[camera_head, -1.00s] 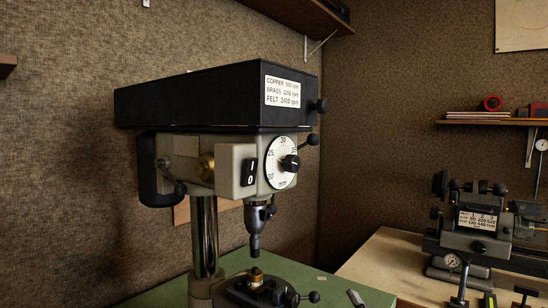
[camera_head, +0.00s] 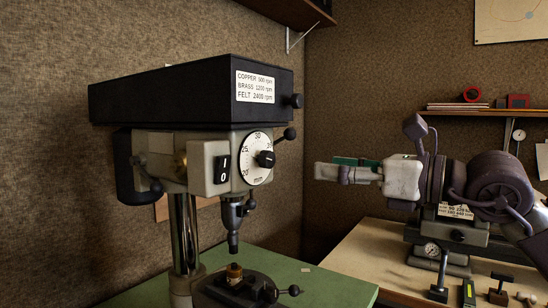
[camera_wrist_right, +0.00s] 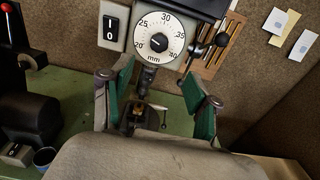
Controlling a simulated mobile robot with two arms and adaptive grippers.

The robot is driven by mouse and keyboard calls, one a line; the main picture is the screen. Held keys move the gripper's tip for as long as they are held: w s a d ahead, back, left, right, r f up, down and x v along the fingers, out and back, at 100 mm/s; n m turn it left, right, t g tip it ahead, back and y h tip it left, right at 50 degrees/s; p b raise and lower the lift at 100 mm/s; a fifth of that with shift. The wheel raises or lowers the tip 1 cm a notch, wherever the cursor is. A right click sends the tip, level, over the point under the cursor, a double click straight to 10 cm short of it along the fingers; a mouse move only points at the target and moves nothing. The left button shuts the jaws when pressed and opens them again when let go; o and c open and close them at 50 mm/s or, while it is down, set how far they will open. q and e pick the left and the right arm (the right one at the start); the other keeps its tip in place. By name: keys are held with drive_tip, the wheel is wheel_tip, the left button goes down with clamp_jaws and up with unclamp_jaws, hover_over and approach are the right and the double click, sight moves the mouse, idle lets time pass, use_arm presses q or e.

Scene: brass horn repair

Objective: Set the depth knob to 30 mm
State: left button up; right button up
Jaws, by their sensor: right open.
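The depth dial (camera_head: 254,158) is a round white plate with a black scale, on the front of a drill press. Its black knob (camera_head: 266,159) sits at the middle. In the right wrist view the dial (camera_wrist_right: 148,42) reads 20 to 40 mm, with 30 near the top. The knob (camera_wrist_right: 165,44) shows there too, but I cannot tell its setting. My right gripper (camera_head: 318,171) is open and empty, to the right of the dial and apart from it. Its green-padded fingers (camera_wrist_right: 160,88) show below the dial in the wrist view. My left gripper is not in view.
A black ball-ended lever (camera_head: 289,134) juts out beside the dial. The I/O switch (camera_head: 222,169) is left of it. The chuck (camera_head: 233,212) hangs below, above a vise (camera_head: 240,288) on the green bench (camera_head: 335,287). There is open space between gripper and dial.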

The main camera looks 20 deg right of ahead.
sight(271, 161)
drive_tip(key=p+x, duration=0.4)
drive_tip(key=x, duration=0.7)
drive_tip(key=shift+a+r+p, duration=0.1)
drive_tip(key=shift+a+p, duration=0.05)
drive_tip(key=shift+p, duration=0.25)
drive_tip(key=shift+w+a, duration=0.3)
drive_tip(key=shift+w, duration=0.15)
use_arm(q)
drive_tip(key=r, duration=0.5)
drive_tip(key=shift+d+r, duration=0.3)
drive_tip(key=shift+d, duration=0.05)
